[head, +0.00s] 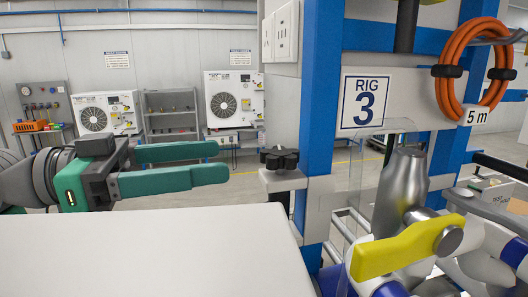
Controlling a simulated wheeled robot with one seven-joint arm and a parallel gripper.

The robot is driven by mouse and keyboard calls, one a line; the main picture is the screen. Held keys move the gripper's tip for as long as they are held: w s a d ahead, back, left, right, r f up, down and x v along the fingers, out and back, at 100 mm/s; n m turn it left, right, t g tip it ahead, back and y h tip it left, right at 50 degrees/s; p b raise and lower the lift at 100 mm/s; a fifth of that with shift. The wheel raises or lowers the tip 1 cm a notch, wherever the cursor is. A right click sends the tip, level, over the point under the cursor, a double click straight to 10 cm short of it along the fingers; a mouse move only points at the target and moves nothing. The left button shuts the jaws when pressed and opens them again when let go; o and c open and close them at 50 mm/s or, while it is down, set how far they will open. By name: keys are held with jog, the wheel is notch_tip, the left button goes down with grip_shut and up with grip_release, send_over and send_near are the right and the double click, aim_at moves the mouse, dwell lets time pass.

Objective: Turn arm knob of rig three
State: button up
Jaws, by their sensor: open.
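The black star-shaped knob (279,157) sits upright on top of a light grey bracket (284,181) fixed to the left blue post of the rig. The sign "RIG 3" (363,103) is mounted on the same rig. My gripper (220,161) has green fingers and is level at the left, pointing right towards the knob. Its two fingers are apart with nothing between them. In the picture the fingertips end a short way left of the knob. The depth gap between them is hard to tell.
A yellow lever handle (406,247) on a metal valve is at the lower right. A clear panel (370,175) stands beside the post. A white flat surface (180,252) fills the lower left. An orange hose coil (472,65) hangs at the upper right. Wall units are far behind.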

aim_at(262, 155)
jog(key=x, duration=0.8)
jog(key=shift+d, duration=0.45)
jog(key=c, duration=1.1)
jog(key=shift+t, duration=0.3)
